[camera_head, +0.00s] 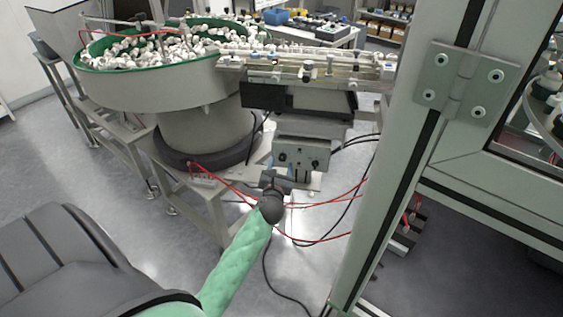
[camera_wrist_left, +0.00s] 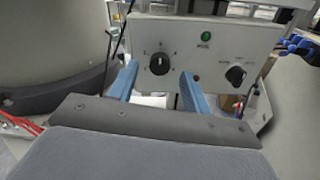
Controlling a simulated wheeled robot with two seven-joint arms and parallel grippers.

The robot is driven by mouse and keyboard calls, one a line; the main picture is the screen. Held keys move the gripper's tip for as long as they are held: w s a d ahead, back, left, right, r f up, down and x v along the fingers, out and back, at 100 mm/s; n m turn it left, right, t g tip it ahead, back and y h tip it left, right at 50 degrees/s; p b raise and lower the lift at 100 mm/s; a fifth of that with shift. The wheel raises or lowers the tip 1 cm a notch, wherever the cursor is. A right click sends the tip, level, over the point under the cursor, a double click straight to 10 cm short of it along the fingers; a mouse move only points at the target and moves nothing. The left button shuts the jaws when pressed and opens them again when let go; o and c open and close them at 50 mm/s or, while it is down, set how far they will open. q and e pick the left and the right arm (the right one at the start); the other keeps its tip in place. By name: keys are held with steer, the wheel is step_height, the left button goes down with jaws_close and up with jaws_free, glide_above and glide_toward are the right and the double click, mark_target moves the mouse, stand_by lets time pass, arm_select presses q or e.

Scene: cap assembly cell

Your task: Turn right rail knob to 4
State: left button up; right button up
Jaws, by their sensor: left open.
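A light grey control box (camera_head: 303,155) hangs under the feeder rail in the head view. In the left wrist view, its panel (camera_wrist_left: 205,58) carries a black round knob (camera_wrist_left: 160,64) with small marks around it, its pointer roughly upright. A second black knob (camera_wrist_left: 236,75) sits to the right, tilted, with tiny labels I cannot read. A green button (camera_wrist_left: 206,37) is between and above them. My left gripper (camera_head: 276,176) is open before the box. In the wrist view, its two blue fingers (camera_wrist_left: 158,78) stand either side of the left knob, apart from it. My right gripper is not in view.
A large bowl feeder (camera_head: 150,90) with a green rim and many white caps stands at the left. The rail (camera_head: 310,68) runs above the box. A thick machine frame post (camera_head: 385,190) rises at the right. Red and black cables hang below the box.

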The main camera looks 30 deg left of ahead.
arm_select(q)
steer(key=shift+x, duration=1.1)
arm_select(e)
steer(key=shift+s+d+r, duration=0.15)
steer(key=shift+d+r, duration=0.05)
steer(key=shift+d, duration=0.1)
